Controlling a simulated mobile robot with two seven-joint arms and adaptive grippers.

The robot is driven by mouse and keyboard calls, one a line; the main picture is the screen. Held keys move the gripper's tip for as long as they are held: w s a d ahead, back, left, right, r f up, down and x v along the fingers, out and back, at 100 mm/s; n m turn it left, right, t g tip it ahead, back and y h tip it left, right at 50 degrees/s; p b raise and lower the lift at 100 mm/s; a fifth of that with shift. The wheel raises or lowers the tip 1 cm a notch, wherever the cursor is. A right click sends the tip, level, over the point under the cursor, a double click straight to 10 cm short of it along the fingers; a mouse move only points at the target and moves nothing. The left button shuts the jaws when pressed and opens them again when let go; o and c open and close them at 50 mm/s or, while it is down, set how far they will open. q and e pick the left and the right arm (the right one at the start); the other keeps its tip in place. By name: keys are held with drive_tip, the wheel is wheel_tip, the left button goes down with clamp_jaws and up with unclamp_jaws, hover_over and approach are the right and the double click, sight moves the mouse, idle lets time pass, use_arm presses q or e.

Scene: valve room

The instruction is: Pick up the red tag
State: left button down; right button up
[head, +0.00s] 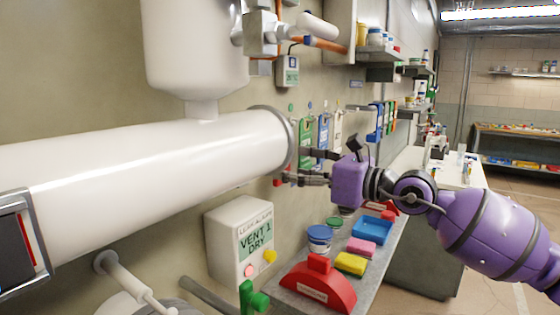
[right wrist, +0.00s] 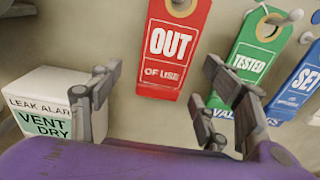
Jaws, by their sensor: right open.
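The red tag (right wrist: 172,50) reads "OUT OF USE" and hangs against the wall in the right wrist view. Its top is cut off by the frame. In the head view it is mostly hidden; a small red patch beside the gripper may be part of it. My right gripper (head: 298,167) is open and empty near the hanging tags. In the right wrist view its fingers (right wrist: 161,72) stand apart, one on each side of the red tag's lower part in the picture. I cannot tell how far the tag is from them. My left gripper is not in view.
A green tag (right wrist: 250,62) and a blue tag (right wrist: 298,92) hang to the right. A thick white pipe (head: 150,160) runs left of my gripper. A white alarm box (head: 225,265) is below.

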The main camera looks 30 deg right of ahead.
sight(283, 165)
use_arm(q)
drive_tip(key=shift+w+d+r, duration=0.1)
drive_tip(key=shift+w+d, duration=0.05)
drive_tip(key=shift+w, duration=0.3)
use_arm(e)
drive_tip(key=shift+x, duration=1.8)
drive_tip(key=shift+w+d+r, duration=0.1)
drive_tip(key=shift+d, duration=0.1)
drive_tip(key=c, duration=1)
drive_tip(key=shift+r, duration=0.1)
drive_tip(key=shift+r, duration=0.5)
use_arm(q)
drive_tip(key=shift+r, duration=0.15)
use_arm(e)
drive_tip(key=v, duration=1.8)
drive_tip(key=shift+r, duration=0.1)
